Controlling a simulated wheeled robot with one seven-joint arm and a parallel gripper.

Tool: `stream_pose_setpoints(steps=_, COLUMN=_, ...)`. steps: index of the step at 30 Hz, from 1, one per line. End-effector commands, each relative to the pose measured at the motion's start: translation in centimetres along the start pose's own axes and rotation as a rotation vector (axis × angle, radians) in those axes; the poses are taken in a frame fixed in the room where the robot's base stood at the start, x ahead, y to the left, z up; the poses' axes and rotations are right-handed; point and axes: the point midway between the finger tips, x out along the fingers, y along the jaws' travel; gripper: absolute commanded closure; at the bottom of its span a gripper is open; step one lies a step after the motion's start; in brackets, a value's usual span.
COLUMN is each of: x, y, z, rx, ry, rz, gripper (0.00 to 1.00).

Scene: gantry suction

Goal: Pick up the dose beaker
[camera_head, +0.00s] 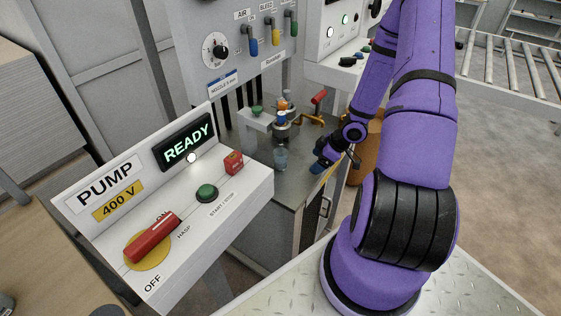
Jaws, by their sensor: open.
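A small bluish, see-through cup that looks like the dose beaker (280,158) stands upright on the grey metal bench (285,187), just behind the pump panel's right edge. My gripper (320,167) is to the right of the beaker, at the end of my purple arm, low near the bench's right side. It is apart from the beaker, with a visible gap between them. The gripper is small in the picture and partly dark, and nothing shows between its fingers.
The pump panel (237,193) with a red handle (152,237) stands at the front left. A valve fitting (282,125) and a red-handled tap (318,98) stand behind the beaker. An orange-brown drum (366,150) is behind my arm. Bench space between beaker and gripper looks clear.

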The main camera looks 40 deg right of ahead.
Motion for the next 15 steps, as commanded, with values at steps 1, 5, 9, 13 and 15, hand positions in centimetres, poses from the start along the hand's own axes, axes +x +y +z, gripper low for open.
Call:
stream_pose_setpoints(steps=1, x=0.4, y=-0.1, z=-0.4, rx=-0.003, ry=0.004, rz=-0.004, gripper=0.19)
stream_pose_setpoints(steps=5, x=1.4, y=-0.1, z=-2.1, rx=-0.004, ry=0.003, rz=-0.004, gripper=0.19)
stream_pose_setpoints(steps=9, x=2.7, y=-0.1, z=-4.1, rx=-0.003, ry=0.003, rz=-0.003, gripper=0.19)
stream_pose_setpoints(steps=13, x=3.5, y=-0.1, z=-5.3, rx=-0.002, ry=0.002, rz=-0.002, gripper=0.19)
stream_pose_setpoints(steps=15, x=3.7, y=-0.1, z=-5.6, rx=-0.001, ry=0.001, rz=-0.002, gripper=0.19)
